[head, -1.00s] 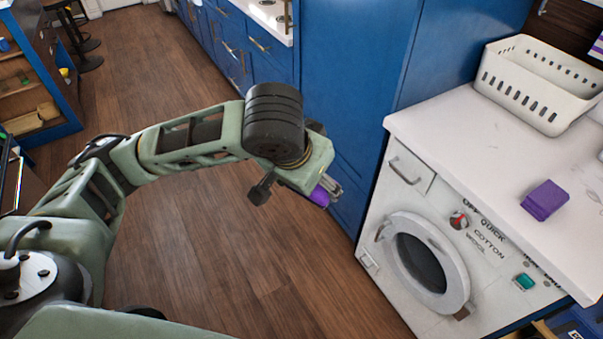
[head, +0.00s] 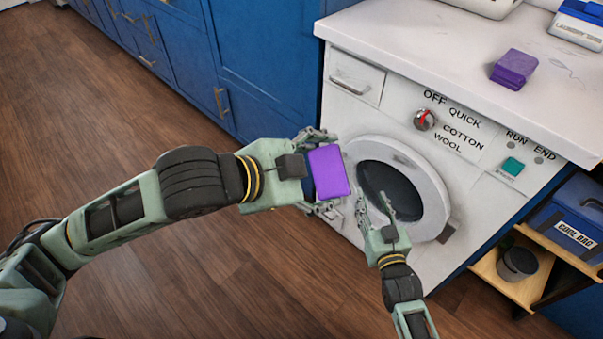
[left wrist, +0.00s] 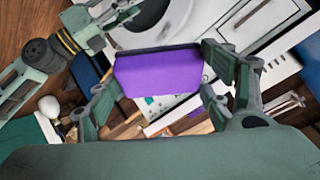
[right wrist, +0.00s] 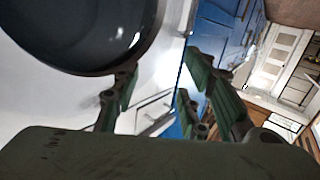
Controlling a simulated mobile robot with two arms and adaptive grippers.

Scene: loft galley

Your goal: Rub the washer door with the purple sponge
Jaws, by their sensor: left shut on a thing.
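The purple sponge (head: 329,171) is held by my left gripper (head: 319,173), its broad face showing, just left of the washer door. It also spans the fingers in the left wrist view (left wrist: 158,74). The round washer door (head: 432,187), with a white rim and dark glass, is on the front of the white washer (head: 350,112); it looks shut. I see no clear contact between sponge and door. My right gripper (head: 375,208) is open and empty in front of the door's lower left. The door fills the upper left of the right wrist view (right wrist: 85,30).
A second purple block (head: 514,68) lies on the white countertop (head: 420,45). A washer knob (head: 425,119) and a green button (head: 513,166) are above and right of the door. A wooden shelf (head: 505,283) with a dark cup (head: 518,263) is at lower right. Floor at left is clear.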

